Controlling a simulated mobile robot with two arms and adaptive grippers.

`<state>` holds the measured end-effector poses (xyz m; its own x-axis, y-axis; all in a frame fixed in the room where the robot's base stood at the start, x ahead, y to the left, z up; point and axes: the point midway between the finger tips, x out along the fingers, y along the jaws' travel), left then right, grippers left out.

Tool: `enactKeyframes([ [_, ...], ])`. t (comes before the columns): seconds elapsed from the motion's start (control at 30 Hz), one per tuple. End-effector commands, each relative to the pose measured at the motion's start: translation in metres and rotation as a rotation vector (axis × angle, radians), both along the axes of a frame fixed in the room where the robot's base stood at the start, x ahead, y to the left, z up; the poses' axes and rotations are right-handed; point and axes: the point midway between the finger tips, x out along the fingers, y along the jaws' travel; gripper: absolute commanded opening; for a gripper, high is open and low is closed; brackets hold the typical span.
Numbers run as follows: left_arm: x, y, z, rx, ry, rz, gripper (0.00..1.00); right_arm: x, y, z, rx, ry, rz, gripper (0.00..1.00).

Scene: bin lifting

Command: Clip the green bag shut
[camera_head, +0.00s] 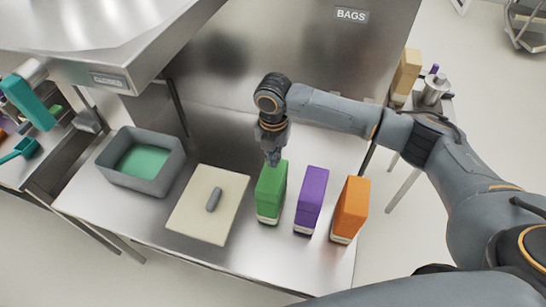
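The green bag (270,194) stands upright on the steel table, left of the purple bag (311,200) and the orange bag (350,208). My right gripper (272,157) points down at the top of the green bag, at its back edge. It is too small and dark to tell whether its fingers are open or shut, or whether they hold a clip or touch the bag. A small grey cylindrical object (214,199) lies on a cream board (190,224) to the left of the green bag. My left gripper is not in view.
A grey bin (149,181) with a green bottom stands at the left of the table (260,258). A steel panel labelled BAGS (350,40) rises behind. A side stand at the right holds a tan box (405,72) and a metal canister (434,90). The table's front strip is clear.

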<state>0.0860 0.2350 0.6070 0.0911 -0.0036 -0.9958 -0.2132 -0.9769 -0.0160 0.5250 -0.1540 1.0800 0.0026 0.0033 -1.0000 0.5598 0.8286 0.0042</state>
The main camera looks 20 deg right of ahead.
Motion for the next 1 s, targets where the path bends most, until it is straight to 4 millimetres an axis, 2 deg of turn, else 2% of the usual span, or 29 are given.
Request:
enactKeyframes([
  [0.57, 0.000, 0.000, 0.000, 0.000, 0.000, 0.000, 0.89, 0.000, 0.000, 0.000, 0.000, 0.000, 0.000, 0.00],
  [1.0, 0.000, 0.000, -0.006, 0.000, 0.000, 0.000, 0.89, 0.000, 0.000, -0.013, 0.000, 0.000, 0.000, 0.00],
])
